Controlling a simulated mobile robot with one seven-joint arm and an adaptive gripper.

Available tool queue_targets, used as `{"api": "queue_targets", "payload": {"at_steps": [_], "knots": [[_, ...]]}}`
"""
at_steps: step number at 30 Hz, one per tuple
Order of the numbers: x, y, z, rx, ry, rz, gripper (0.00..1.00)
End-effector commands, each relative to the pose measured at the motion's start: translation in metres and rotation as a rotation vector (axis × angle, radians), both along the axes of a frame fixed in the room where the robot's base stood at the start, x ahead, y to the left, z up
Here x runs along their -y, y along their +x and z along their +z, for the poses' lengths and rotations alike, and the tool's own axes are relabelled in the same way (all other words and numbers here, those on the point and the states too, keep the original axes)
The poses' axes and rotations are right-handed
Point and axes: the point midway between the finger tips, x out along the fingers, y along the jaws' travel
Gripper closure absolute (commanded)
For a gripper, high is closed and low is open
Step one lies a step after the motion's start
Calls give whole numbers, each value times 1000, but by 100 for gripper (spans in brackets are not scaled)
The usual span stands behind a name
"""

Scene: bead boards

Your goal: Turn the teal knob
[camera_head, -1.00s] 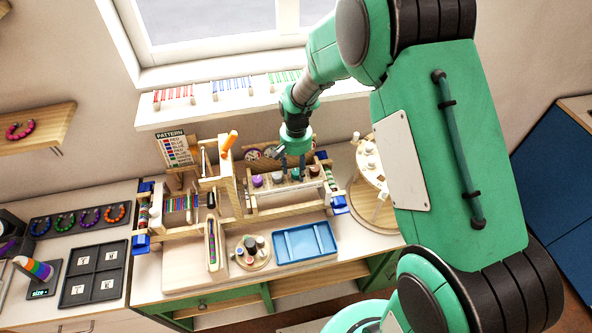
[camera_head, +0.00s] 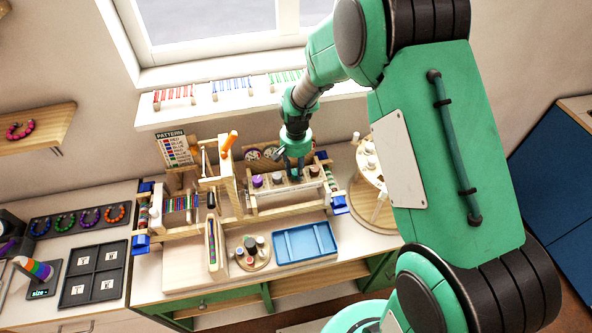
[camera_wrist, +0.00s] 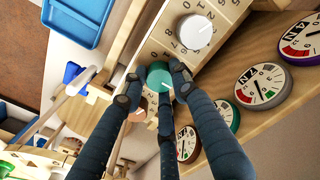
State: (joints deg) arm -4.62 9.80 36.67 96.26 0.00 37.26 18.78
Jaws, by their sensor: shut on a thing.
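The teal knob (camera_wrist: 158,76) is in the wrist view, on a pale wooden panel with numbers printed around its knobs. My gripper (camera_wrist: 155,84) has its dark fingers around this knob and is shut on it, with fingertips against its sides. In the head view my gripper (camera_head: 296,168) reaches down onto the knob row of the wooden frame, and the teal knob is mostly hidden behind the fingers there.
A white knob (camera_wrist: 195,31) sits beside the teal one. Several round dials (camera_wrist: 262,86) line the wood nearby. A purple knob (camera_head: 257,180) stands left on the row. A blue tray (camera_head: 304,260) lies in front, and a round wooden stand (camera_head: 372,212) is at right.

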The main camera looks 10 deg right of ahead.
Motion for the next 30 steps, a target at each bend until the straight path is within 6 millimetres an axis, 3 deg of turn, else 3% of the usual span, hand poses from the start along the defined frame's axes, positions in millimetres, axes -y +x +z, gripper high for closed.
{"api": "queue_targets", "payload": {"at_steps": [30], "knots": [[0, 0, 0, -1, 0, 566, 98]]}}
